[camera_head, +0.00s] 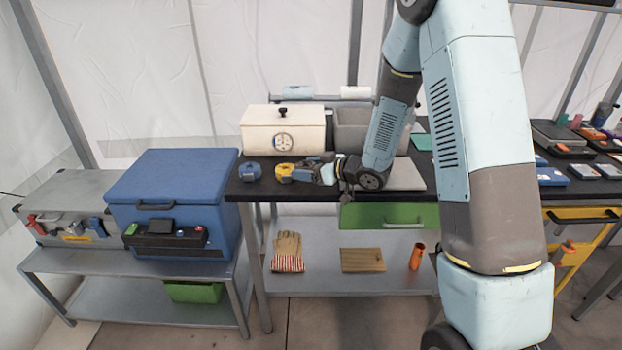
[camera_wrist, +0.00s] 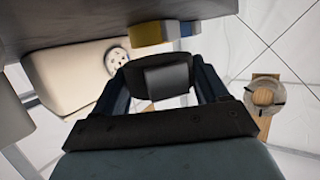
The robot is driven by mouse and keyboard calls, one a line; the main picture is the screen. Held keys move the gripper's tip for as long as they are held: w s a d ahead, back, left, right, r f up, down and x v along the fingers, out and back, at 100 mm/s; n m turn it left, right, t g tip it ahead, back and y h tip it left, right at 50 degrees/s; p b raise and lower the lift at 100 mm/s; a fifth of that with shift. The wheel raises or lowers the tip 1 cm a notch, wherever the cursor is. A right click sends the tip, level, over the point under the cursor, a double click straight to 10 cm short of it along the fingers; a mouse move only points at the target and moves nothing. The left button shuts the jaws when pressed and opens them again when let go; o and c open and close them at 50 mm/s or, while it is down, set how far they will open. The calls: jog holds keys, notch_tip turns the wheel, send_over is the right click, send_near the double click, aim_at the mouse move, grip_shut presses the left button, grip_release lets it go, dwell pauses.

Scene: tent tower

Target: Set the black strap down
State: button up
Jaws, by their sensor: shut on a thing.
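My gripper (camera_head: 312,171) reaches left over the dark workbench, with its fingers close to the bench top. In the wrist view my gripper (camera_wrist: 165,85) is shut on the black strap (camera_wrist: 166,79), which shows as a dark folded piece between the two fingers. In the head view I cannot make out the strap at the fingers. I cannot tell whether the strap touches the bench (camera_head: 243,190).
A yellow roll (camera_head: 284,171) lies just left of my fingertips, and a blue roll (camera_head: 250,171) beyond it. A cream box with a dial (camera_head: 283,129) stands behind, beside a grey bin (camera_head: 352,125). A blue cooler (camera_head: 172,190) stands at left.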

aim_at(309, 185)
jog(key=shift+w+d+f, duration=0.15)
jog(key=shift+w+f, duration=0.15)
jog(key=shift+f, duration=1.55)
jog(key=o, duration=1.1)
